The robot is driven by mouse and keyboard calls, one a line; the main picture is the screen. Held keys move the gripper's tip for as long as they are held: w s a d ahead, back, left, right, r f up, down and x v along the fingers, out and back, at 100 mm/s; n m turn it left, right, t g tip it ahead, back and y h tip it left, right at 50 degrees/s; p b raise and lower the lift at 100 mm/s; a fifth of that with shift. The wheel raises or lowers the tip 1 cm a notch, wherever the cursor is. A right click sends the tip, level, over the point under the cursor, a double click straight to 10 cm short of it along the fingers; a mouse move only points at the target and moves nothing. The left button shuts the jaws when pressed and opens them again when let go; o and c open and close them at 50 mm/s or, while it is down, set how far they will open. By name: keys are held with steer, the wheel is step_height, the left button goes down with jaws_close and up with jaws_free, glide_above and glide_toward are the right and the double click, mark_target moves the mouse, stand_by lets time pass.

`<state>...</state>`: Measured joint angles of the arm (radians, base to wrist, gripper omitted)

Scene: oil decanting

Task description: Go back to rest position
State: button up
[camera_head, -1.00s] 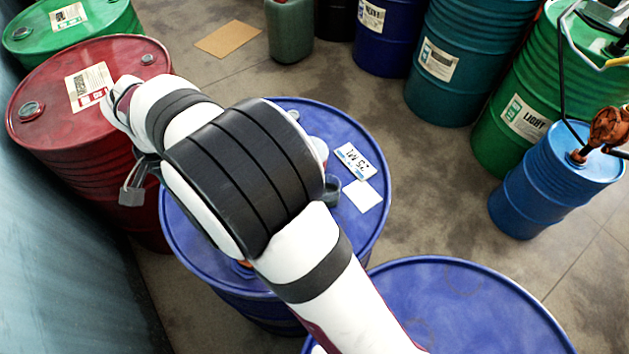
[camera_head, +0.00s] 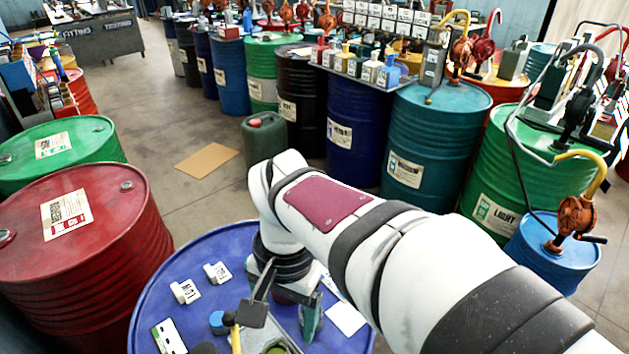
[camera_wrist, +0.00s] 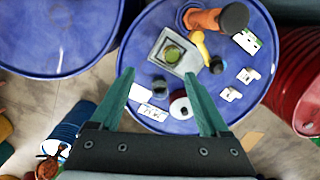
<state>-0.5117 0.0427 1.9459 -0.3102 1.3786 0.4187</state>
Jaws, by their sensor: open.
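My gripper (camera_head: 284,318) points down over the blue drum top (camera_head: 205,268). In the wrist view my gripper (camera_wrist: 159,76) shows two green fingers spread apart with nothing between the tips. Beyond the tips, a grey tray (camera_wrist: 159,66) with a round pot of green liquid (camera_wrist: 172,53) lies on the drum top. A white and red round item (camera_wrist: 180,107) shows between the fingers, on the drum side. My arm hides part of the drum top in the head view.
White label blocks (camera_head: 185,291) and a white card (camera_head: 345,318) lie on the drum. An orange item with a black end (camera_wrist: 205,20) is at its far edge. A red drum (camera_head: 105,240) stands left; more drums stand behind. Open floor (camera_head: 150,110) lies at upper left.

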steer(key=shift+s+d, duration=0.3)
steer(key=shift+d, duration=0.4)
steer(key=s+d+f+m+y, duration=0.1)
steer(key=s+d+f, duration=0.2)
steer(key=s+d, duration=0.8)
steer(key=shift+s+d+m, duration=0.35)
steer(key=shift+s+m, duration=0.05)
steer(key=shift+s, duration=0.35)
